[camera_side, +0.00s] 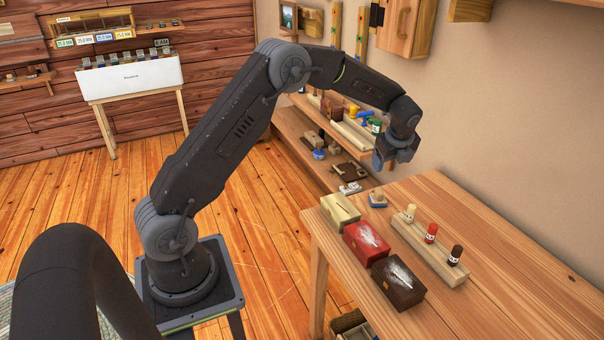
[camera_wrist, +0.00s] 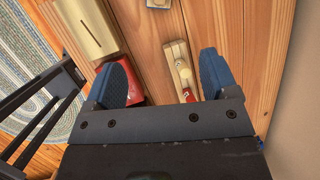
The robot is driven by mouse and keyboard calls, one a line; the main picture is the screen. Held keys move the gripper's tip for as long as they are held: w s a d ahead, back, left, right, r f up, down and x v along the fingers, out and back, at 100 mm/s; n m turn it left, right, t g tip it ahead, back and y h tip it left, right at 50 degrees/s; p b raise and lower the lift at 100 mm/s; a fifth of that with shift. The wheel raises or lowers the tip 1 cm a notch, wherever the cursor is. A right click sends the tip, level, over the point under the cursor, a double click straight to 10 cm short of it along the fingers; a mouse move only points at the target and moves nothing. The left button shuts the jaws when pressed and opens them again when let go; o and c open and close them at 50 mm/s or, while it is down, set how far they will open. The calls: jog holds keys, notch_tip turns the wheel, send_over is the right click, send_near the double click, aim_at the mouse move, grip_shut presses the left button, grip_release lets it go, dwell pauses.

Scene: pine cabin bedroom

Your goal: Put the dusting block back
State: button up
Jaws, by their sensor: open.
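A small block with a blue base and a tan top (camera_side: 377,198), which looks like the dusting block, sits on the wooden table behind the boxes. Part of it shows at the top edge of the wrist view (camera_wrist: 158,3). Beside it stand a cream box (camera_side: 340,209), a red box (camera_side: 366,241) and a dark brown box (camera_side: 398,281), the last two with whitish marks on top. My gripper (camera_side: 393,160) hangs above the table's far end, apart from everything. In the wrist view its blue fingers (camera_wrist: 162,76) are spread and empty.
A pale wooden rack (camera_side: 428,247) holds cream, red and dark bottles right of the boxes. The table's right side (camera_side: 520,260) is bare. Wall shelves (camera_side: 345,135) with small items stand behind my gripper. A white case (camera_side: 130,76) rests on a far stand.

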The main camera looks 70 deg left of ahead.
jog(key=s+d+r+n+t+h, duration=0.1)
jog(key=s+d+r+n, duration=0.4)
jog(key=s+r, duration=0.3)
jog(key=s+d+r+n+t+h, duration=0.1)
jog(key=s+d+r+n, duration=0.3)
jog(key=s+r, duration=0.3)
jog(key=s+d+n+h, duration=0.1)
jog(key=s+d+n, duration=0.2)
jog(key=s, duration=0.7)
jog(key=s+d+n+t, duration=0.1)
jog(key=s+d+n, duration=0.2)
jog(key=s+n, duration=0.4)
jog(key=s, duration=0.3)
jog(key=shift+s+d+h, duration=0.2)
jog(key=shift+d+h, duration=0.05)
jog(key=shift+h, duration=0.15)
